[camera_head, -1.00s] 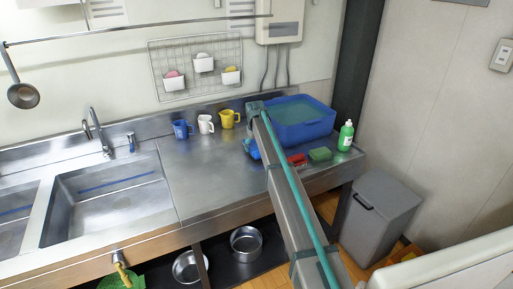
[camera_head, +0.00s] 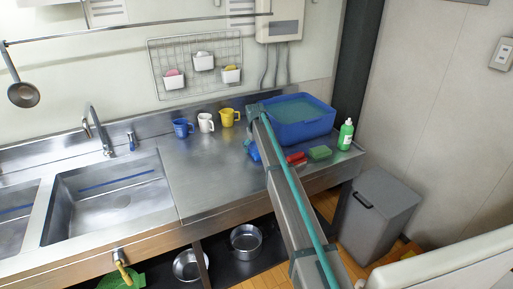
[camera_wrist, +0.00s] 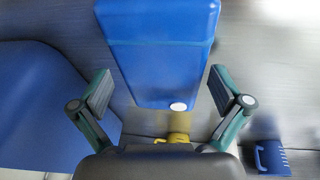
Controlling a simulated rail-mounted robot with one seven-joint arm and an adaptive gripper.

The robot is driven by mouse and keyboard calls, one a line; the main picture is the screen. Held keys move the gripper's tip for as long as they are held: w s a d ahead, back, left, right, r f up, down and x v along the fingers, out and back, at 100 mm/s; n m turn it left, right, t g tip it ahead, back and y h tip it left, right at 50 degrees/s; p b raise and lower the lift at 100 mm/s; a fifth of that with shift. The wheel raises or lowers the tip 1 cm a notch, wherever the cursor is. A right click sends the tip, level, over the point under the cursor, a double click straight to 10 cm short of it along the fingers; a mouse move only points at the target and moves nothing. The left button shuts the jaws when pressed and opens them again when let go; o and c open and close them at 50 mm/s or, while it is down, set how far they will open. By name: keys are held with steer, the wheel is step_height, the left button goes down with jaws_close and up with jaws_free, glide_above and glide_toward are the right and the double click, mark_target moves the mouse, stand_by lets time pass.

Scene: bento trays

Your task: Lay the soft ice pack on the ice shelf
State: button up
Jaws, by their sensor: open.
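A blue, flat, rounded block with a white round spot at one end, which looks like the ice pack (camera_wrist: 165,55), lies between the fingers in the wrist view. My gripper (camera_wrist: 160,92) is open, with one finger on each side of the pack and gaps visible. I cannot tell its height above the pack. In the head view a bit of blue, likely the pack (camera_head: 254,152), shows left of my arm on the steel counter; my arm hides the gripper there. I cannot pick out an ice shelf.
A blue tub (camera_head: 300,132) stands behind and right of my arm. Blue (camera_head: 182,128), white (camera_head: 206,123) and yellow (camera_head: 227,118) mugs stand left; the counter (camera_head: 205,175) in front is clear.

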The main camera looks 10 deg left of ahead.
steer(key=b+v, duration=0.2)
steer(key=v, duration=1)
